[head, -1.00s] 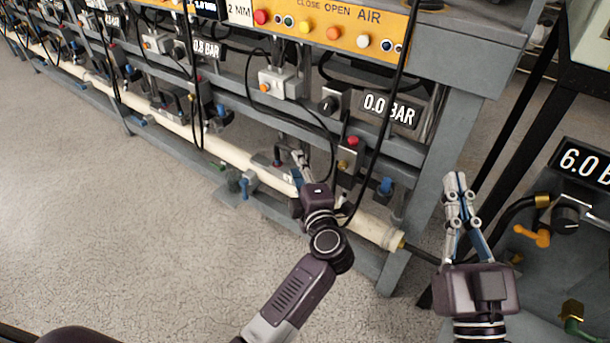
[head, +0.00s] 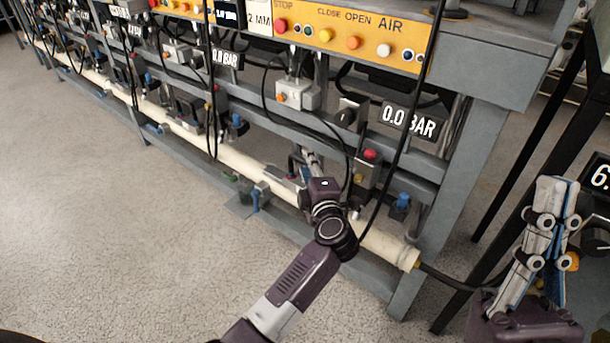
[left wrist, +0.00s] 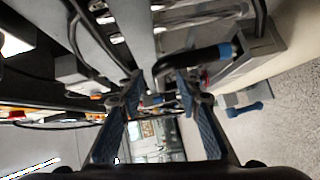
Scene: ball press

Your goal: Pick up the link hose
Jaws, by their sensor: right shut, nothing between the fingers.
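A short black bent hose (left wrist: 185,61) with a blue collar lies just beyond my left fingertips in the left wrist view; I take it as the link hose, though I cannot be sure. My left gripper (left wrist: 157,82) is open, its two blue-padded fingers apart, with one tip close to the hose. I cannot tell whether they touch. In the head view my left gripper (head: 309,158) reaches in at the lower rack above the white pipe, and the hose there is hidden or too small to tell. My right gripper (head: 556,188) is raised at the right, fingers together and empty.
The long white pipe (head: 240,164) runs along the grey press frame (head: 462,180). Black cables (head: 398,150) hang in front of the frame near my left arm. A valve box with a red button (head: 368,165) stands beside my left gripper. The floor at left is clear.

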